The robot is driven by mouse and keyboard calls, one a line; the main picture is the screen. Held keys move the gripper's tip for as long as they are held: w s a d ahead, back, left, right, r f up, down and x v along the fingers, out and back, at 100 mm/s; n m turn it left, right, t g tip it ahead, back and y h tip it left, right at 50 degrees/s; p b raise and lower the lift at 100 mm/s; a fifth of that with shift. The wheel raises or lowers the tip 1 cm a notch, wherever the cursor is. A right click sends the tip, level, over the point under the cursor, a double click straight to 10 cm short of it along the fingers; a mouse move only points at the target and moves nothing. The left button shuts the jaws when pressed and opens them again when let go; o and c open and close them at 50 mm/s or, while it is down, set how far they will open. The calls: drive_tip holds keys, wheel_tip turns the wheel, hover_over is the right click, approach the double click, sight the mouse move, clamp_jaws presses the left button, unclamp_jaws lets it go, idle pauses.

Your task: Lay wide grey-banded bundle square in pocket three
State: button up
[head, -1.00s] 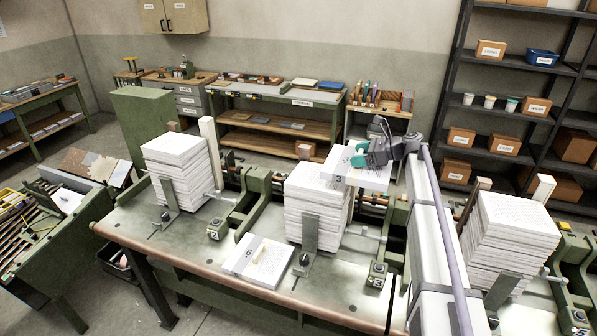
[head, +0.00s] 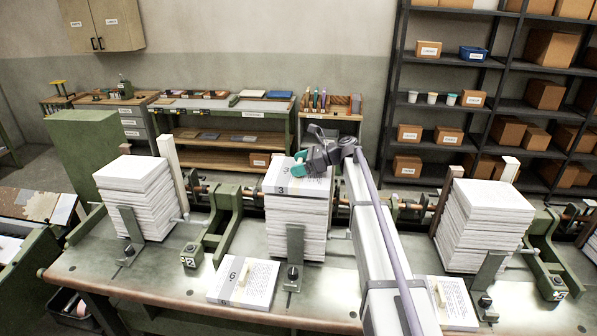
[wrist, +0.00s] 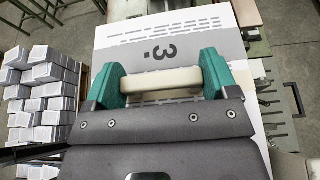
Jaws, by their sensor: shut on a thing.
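My gripper (head: 303,170) is shut on a cream grip bar (wrist: 165,84) on top of a white bundle with a wide grey band (head: 285,189) and a dark figure 3. In the wrist view, the teal fingers close on the bar's two ends, and the grey band (wrist: 205,45) runs beside it. The bundle is level over the middle stack (head: 294,225), roughly in line with its sides. I cannot tell whether it touches the stack. The gripper hides the bundle's right part.
Tall stacks stand in the left pocket (head: 140,205) and right pocket (head: 482,228). A bundle marked 6 (head: 262,285) and another bundle (head: 462,305) lie on the bench front. Grey upright plates (head: 295,245) stand before the stacks, with green machine frames (head: 228,215) between them.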

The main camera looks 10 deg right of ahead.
drive_tip(key=shift+f, duration=0.9)
drive_tip(key=shift+r, duration=0.25)
drive_tip(key=shift+f, duration=0.15)
drive_tip(key=o, duration=1.2)
